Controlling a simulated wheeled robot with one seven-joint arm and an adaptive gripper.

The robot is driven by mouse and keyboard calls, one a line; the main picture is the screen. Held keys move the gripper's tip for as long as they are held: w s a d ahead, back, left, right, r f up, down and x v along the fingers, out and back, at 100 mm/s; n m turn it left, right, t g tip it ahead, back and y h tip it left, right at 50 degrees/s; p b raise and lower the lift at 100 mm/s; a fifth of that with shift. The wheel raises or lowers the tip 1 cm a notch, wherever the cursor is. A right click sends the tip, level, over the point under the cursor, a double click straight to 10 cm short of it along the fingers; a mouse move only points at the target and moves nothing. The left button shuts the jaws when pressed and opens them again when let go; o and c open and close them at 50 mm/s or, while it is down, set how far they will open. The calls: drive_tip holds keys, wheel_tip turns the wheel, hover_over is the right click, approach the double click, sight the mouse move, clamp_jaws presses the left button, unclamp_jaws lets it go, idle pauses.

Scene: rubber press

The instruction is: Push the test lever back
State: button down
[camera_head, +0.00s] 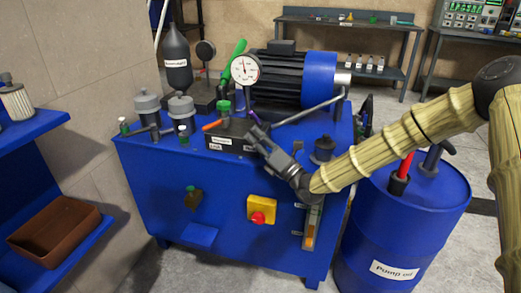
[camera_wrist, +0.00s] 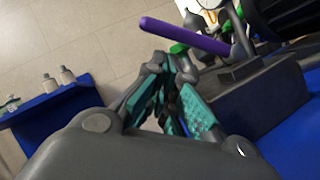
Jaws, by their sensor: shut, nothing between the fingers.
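My gripper (camera_head: 256,132) is shut and empty, in front of the dark valve block (camera_head: 228,130) on top of the blue press unit (camera_head: 165,165). An orange-handled lever (camera_head: 213,125) sticks out to the left from this block, left of my fingertips. In the wrist view, my shut fingertips (camera_wrist: 168,66) lie just below a purple lever (camera_wrist: 185,36) in the picture; I cannot tell whether they touch. The block (camera_wrist: 262,100) is at the right there. The block's labels are too small to read surely, so I cannot tell which lever is the test lever.
A pressure gauge (camera_head: 244,69) and a motor (camera_head: 285,75) stand behind the block. Filter caps (camera_head: 181,106) are to its left. A red button on a yellow box (camera_head: 261,209) is on the front face. A blue oil drum (camera_head: 400,230) stands under my arm.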

drive_tip(key=shift+w+r, duration=0.6)
drive_tip(key=shift+r, duration=0.1)
